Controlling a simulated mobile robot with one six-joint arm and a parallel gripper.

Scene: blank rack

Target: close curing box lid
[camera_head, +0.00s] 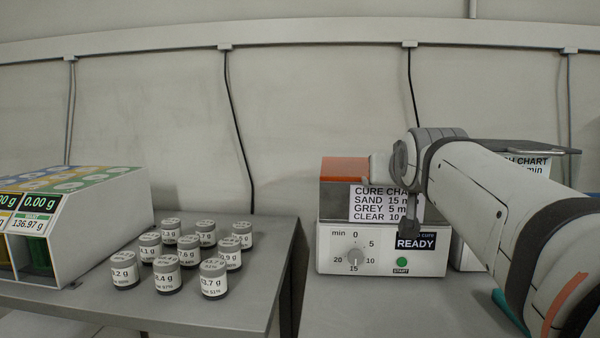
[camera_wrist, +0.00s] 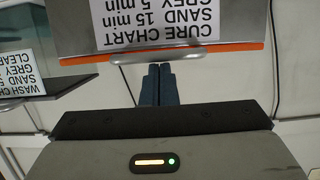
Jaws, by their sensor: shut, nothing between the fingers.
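The curing box stands on the right bench, with a white base (camera_head: 335,250), a dial, a green START button and a READY display. Its orange-topped lid (camera_head: 345,170) looks down over the grey upper part, with no gap that I can see; my arm covers its right side. The cure chart (camera_head: 370,202) is on the front. In the wrist view, the chart (camera_wrist: 150,22) is upside down and the lid's orange edge (camera_wrist: 200,50) runs across the picture. My gripper (camera_wrist: 158,72) is shut and empty, its fingertips close to that edge; contact cannot be told.
A second device with a wash chart (camera_head: 525,162) and a dark flat top stands right of the box, partly behind my arm. On the left bench (camera_head: 200,300) are several labelled jars (camera_head: 167,275) and a white scale unit (camera_head: 110,205). A gap separates the benches.

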